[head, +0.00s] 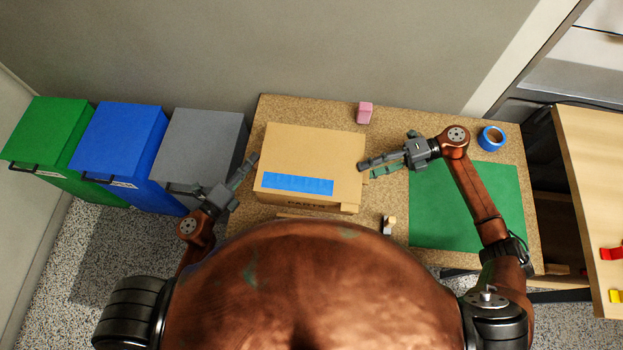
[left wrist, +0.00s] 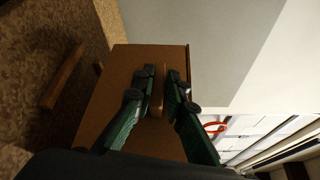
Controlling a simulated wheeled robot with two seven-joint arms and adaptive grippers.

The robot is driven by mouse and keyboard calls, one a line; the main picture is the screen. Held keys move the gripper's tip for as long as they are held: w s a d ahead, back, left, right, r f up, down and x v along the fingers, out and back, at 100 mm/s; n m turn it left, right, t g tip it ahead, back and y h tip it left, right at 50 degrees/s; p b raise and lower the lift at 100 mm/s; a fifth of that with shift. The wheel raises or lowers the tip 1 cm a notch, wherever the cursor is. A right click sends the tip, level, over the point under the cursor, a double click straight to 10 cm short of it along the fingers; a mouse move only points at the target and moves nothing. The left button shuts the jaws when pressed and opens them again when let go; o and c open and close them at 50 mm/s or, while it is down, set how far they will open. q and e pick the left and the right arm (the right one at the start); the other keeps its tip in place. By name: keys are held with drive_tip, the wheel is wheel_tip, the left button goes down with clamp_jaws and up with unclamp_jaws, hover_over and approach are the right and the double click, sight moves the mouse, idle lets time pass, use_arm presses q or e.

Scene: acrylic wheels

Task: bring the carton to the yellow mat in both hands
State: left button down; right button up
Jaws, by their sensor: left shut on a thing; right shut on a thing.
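The closed brown carton (head: 310,155), with a blue strip on top, sits on the speckled table. My left gripper (head: 250,165) is at its left side; in the left wrist view its fingers (left wrist: 163,90) are shut on a narrow upright tab (left wrist: 157,95) on the carton's side wall (left wrist: 115,95). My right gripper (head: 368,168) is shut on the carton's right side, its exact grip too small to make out. No yellow mat shows; a green mat (head: 465,205) lies at the right of the table, under my right arm.
A pink block (head: 365,113) stands behind the carton and a blue tape roll (head: 491,138) at the back right. A small light-topped object (head: 389,224) stands in front. Green (head: 50,130), blue (head: 120,140) and grey (head: 200,140) bins stand left of the table (head: 290,108).

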use_arm(q)
drive_tip(key=shift+r, duration=0.15)
use_arm(e)
drive_tip(key=shift+r, duration=0.2)
